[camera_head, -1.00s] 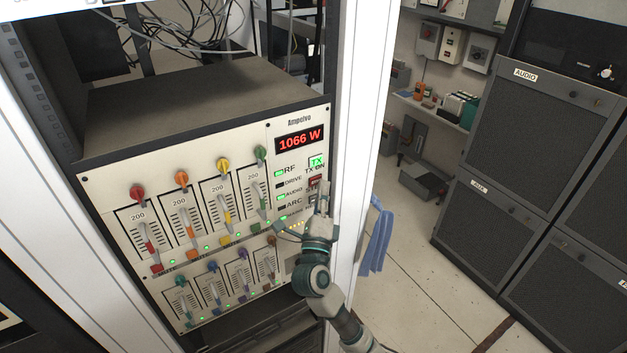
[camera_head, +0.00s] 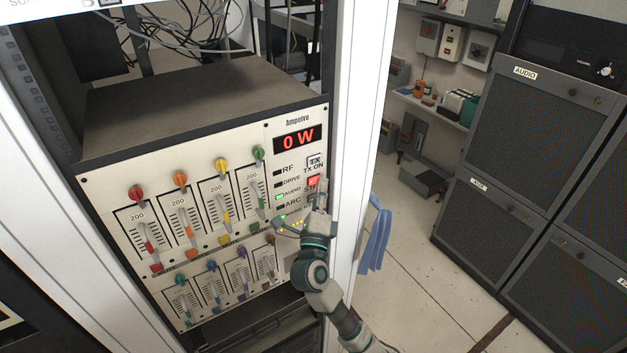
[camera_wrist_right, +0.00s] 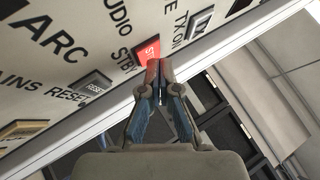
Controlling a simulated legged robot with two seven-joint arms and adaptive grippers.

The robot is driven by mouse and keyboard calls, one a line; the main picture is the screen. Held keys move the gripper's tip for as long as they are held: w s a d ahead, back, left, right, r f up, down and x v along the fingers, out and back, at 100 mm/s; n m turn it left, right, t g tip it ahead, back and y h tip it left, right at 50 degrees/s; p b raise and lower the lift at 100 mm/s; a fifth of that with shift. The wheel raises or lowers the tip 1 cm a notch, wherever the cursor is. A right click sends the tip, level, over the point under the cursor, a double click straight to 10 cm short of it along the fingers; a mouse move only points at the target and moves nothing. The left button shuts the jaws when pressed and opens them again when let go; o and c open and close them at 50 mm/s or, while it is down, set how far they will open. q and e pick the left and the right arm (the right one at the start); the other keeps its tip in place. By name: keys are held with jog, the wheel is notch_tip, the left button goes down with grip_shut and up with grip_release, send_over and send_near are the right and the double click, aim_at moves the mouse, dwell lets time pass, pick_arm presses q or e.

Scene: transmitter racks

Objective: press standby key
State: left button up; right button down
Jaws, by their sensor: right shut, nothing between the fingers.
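The standby key (camera_head: 314,182) is lit red on the right side of the Ampelvo transmitter panel (camera_head: 290,230). In the right wrist view the red key (camera_wrist_right: 148,50) is beside the label STBY. My right gripper (camera_head: 318,200) is shut and empty, its fingers pointing up at the key. In the right wrist view its fingertips (camera_wrist_right: 159,65) are at the key's lower edge and cover part of it. I cannot tell if they touch it. The display (camera_head: 298,138) reads 0 W, and the TX ON key (camera_head: 315,161) is unlit. My left gripper is not in view.
The reset key (camera_wrist_right: 93,86) lies left of the standby key in the right wrist view. Coloured knobs and sliders (camera_head: 222,165) fill the panel's left part. A white rack post (camera_head: 352,130) stands close to the right of my gripper. A blue cloth (camera_head: 376,235) hangs beyond it.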

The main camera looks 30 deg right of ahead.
jog(key=shift+w+d, duration=0.15)
jog(key=shift+d, duration=0.1)
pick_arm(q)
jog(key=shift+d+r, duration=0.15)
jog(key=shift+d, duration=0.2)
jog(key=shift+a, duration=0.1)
pick_arm(e)
jog(key=shift+a, duration=0.3)
pick_arm(q)
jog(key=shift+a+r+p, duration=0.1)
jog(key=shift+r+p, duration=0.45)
jog(key=shift+p, duration=0.1)
pick_arm(e)
jog(key=shift+s+a+r, duration=0.1)
jog(key=shift+s+a, duration=0.35)
jog(key=shift+s, duration=0.35)
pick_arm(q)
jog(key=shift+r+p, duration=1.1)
pick_arm(e)
jog(key=shift+s+d, duration=0.15)
jog(key=shift+s, duration=1.1)
jog(key=shift+s+d, duration=0.1)
jog(key=shift+s, duration=1.15)
